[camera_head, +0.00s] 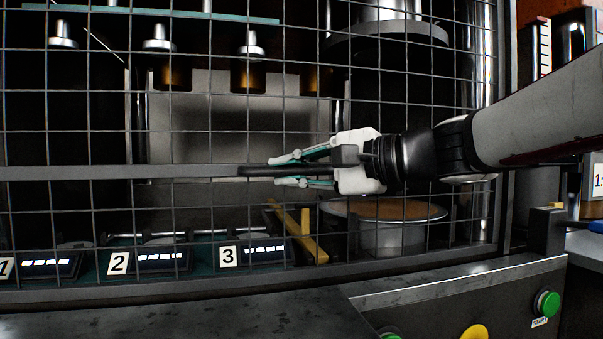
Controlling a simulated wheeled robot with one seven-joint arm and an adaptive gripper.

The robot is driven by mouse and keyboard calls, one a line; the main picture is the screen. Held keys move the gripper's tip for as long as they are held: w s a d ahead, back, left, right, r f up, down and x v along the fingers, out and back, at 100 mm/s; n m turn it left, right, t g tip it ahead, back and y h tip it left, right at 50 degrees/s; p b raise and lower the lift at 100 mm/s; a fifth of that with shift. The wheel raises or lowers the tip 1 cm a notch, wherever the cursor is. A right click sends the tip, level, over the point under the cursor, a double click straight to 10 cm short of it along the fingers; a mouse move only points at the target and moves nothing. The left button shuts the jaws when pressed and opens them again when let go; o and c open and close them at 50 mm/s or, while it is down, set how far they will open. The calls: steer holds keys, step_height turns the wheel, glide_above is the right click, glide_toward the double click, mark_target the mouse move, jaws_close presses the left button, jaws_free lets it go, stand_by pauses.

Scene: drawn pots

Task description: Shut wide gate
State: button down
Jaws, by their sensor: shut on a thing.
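The wide gate (90,173) is a dark wire-mesh panel with a grey horizontal bar, spanning most of the view in front of the machine. A dark handle (256,171) sits on the bar near the middle. My gripper (278,171) comes in from the right, with one teal finger above the handle and one below. It is shut on the handle. The gate's right edge lies near the machine's right frame post; I cannot tell if a gap is left there.
Behind the mesh are a metal pot (390,238), a yellow bar (298,234) and numbered displays (162,262). A green start button (547,304) and a yellow button (474,333) are on the front panel. A grey ledge (190,314) runs below the gate.

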steer(key=shift+f, duration=0.45)
steer(key=c, duration=1.6)
jaws_free()
steer(key=shift+r, duration=0.1)
steer(key=shift+s+d+r, duration=0.1)
steer(key=shift+d, duration=0.2)
steer(key=v, duration=1.1)
steer(key=shift+s, duration=0.15)
steer(key=shift+s+d, duration=0.1)
steer(key=shift+d, duration=0.05)
